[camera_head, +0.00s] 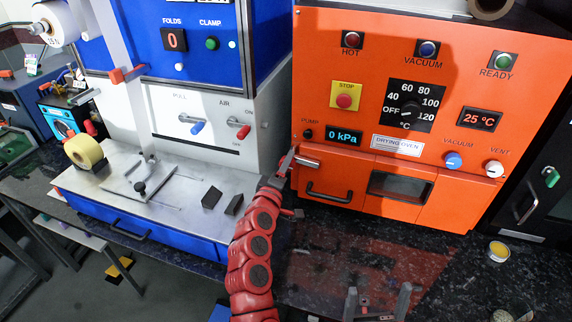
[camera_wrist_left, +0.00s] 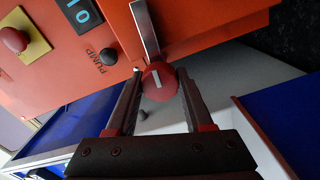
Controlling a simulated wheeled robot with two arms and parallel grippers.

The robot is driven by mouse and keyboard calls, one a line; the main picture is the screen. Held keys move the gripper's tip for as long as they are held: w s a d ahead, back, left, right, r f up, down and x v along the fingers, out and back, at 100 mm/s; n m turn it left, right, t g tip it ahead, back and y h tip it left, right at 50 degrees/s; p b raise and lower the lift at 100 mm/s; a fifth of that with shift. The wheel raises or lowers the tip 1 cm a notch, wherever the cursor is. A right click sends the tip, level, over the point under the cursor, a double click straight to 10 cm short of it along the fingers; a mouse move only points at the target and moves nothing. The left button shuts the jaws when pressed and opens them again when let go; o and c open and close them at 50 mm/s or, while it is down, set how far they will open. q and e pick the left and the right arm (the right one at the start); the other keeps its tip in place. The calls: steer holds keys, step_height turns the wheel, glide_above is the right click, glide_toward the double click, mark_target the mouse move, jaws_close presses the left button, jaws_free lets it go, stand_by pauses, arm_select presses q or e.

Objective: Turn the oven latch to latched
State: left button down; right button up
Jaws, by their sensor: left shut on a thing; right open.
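The orange drying oven (camera_head: 455,155) stands at the right in the head view. Its latch, a metal bar (camera_wrist_left: 145,28) with a round red knob bearing a white mark (camera_wrist_left: 160,80), shows in the left wrist view. In the head view the bar (camera_head: 308,162) lies roughly level at the oven's left edge, above the door handle. My left gripper (camera_head: 287,162) is at that edge, and in the left wrist view its fingers (camera_wrist_left: 160,82) are shut on the red knob, one on each side. The knob is hidden in the head view. My right gripper (camera_head: 377,298) is open and empty over the dark bench.
A blue and white machine (camera_head: 200,100) with a metal bed (camera_head: 185,210) stands close left of the oven. Two dark blocks (camera_head: 212,197) lie on its bed. A small yellow-topped tin (camera_head: 498,251) sits on the bench at the right. The bench (camera_head: 440,285) before the oven is mostly clear.

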arm_select(q)
steer(key=shift+n, duration=0.6)
steer(key=shift+c, duration=1.5)
jaws_free()
